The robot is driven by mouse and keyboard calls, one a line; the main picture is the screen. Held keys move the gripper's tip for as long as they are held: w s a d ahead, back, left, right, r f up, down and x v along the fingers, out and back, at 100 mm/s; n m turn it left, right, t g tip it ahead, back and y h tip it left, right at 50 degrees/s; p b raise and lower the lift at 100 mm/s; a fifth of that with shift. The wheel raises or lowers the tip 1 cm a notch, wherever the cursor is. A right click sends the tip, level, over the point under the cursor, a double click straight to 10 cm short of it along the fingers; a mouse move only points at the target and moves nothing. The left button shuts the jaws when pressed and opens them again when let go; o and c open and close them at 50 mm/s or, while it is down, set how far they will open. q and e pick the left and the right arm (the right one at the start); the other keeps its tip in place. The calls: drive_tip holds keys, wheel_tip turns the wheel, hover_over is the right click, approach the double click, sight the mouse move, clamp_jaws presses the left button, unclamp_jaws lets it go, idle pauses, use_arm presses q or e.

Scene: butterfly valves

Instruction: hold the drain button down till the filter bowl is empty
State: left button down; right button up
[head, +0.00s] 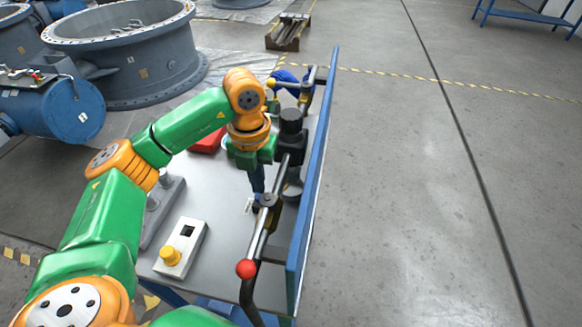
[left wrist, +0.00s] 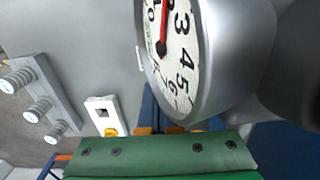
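A pipe assembly with a black-topped unit (head: 291,122) runs along the bench's right side. A grey rounded part (head: 292,190) sits low beside it; I cannot tell whether it is the filter bowl, and no drain button can be made out. My left gripper (head: 258,190) points down just left of the pipe, its tips partly hidden by fittings. In the left wrist view a large grey gauge (left wrist: 184,60) with a red needle is close and covers part of the fingers, so their opening is unclear. My right gripper is out of view.
A pale box with a yellow button (head: 170,256) stands on the bench (head: 216,232), near a grey block with round pegs (head: 163,205). A red-balled lever (head: 246,268) rises at the front. A blue panel (head: 318,160) edges the right; open floor lies beyond.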

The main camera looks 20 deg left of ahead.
use_arm(q)
drive_tip(key=shift+f+b, duration=0.95)
drive_tip(key=shift+f, duration=0.2)
idle(3.6)
wheel_tip(320, 180, up, 7)
drive_tip(key=p, duration=0.6)
drive_tip(key=shift+r, duration=0.15)
